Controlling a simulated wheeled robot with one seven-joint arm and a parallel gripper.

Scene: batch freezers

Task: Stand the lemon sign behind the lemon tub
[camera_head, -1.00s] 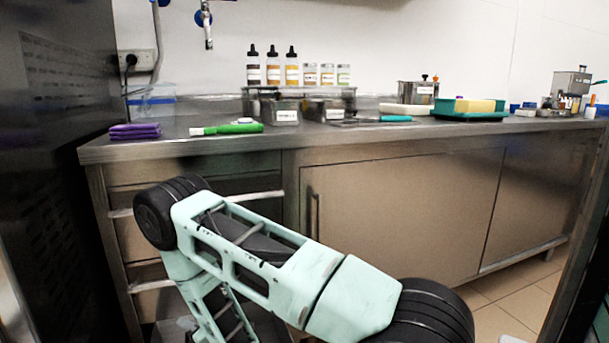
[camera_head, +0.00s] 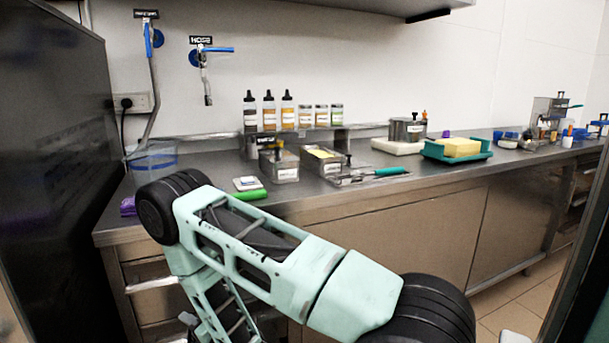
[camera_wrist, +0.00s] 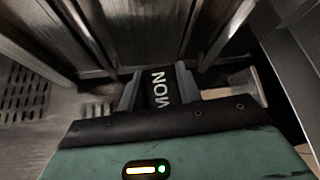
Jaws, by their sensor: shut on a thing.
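The lemon sign (camera_wrist: 160,90) is a small black plate with white letters ending "MON", seen in the wrist view. My gripper (camera_wrist: 158,86) is shut on it, one finger on each side. In the head view my arm hangs low in front of the counter, and the gripper and sign are hidden. Two steel tubs stand on the counter: one (camera_head: 285,175) at left and one with yellow contents (camera_head: 323,154) at right. Their labels are too small to read, so I cannot tell for certain which is the lemon tub.
Behind the tubs is a raised shelf (camera_head: 346,128) with bottles and jars. A teal-handled tool (camera_head: 385,172) lies right of the tubs, a green-handled brush (camera_head: 250,195) at left. A teal tray (camera_head: 432,150) is farther right. A dark cabinet (camera_head: 50,130) stands close at left.

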